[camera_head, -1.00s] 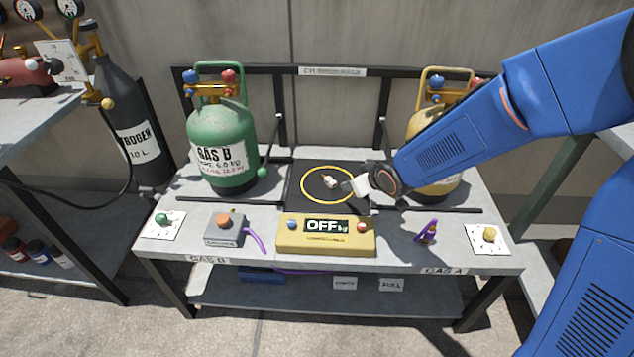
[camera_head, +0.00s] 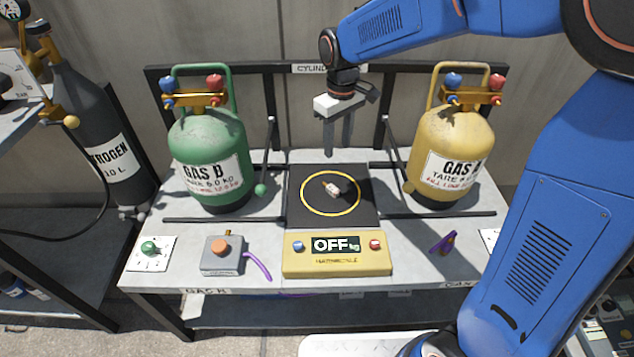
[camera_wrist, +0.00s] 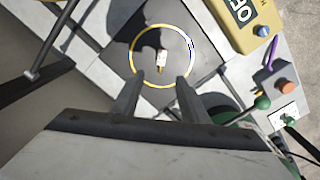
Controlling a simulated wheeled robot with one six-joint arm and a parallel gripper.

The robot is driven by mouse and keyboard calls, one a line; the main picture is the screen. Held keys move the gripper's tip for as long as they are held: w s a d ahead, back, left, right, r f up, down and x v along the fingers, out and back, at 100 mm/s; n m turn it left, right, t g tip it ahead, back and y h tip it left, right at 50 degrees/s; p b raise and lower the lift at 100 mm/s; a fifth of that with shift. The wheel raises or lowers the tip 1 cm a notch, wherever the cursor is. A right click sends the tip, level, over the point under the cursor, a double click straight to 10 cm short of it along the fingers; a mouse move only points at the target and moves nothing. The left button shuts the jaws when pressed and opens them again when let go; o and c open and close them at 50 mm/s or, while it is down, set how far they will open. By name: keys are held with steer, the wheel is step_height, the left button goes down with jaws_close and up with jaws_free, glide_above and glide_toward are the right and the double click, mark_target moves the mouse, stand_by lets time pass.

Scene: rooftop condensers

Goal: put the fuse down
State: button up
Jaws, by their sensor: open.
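The fuse (camera_head: 333,189) is a small white piece with a brass-coloured end. It lies on the black scale plate (camera_head: 362,216), inside the yellow ring. It also shows in the wrist view (camera_wrist: 162,59), near the ring's middle. My gripper (camera_head: 338,150) is open and empty, pointing down above and behind the ring, apart from the fuse. In the wrist view its two fingers (camera_wrist: 157,92) stand apart at the near edge of the ring, with the fuse beyond the tips.
A green cylinder (camera_head: 210,150) stands left of the plate and a yellow cylinder (camera_head: 452,145) right. The yellow scale display (camera_head: 337,262) reads OFF in front. A grey box with an orange button (camera_head: 221,254) and a purple clip (camera_head: 443,243) lie on the bench.

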glide_above(333, 188)
step_height(333, 188, down, 11)
steer(key=shift+s+r, duration=0.1)
steer(key=shift+w+f, duration=0.2)
steer(key=shift+f, duration=2.85)
steer(key=shift+c, duration=0.3)
jaws_close()
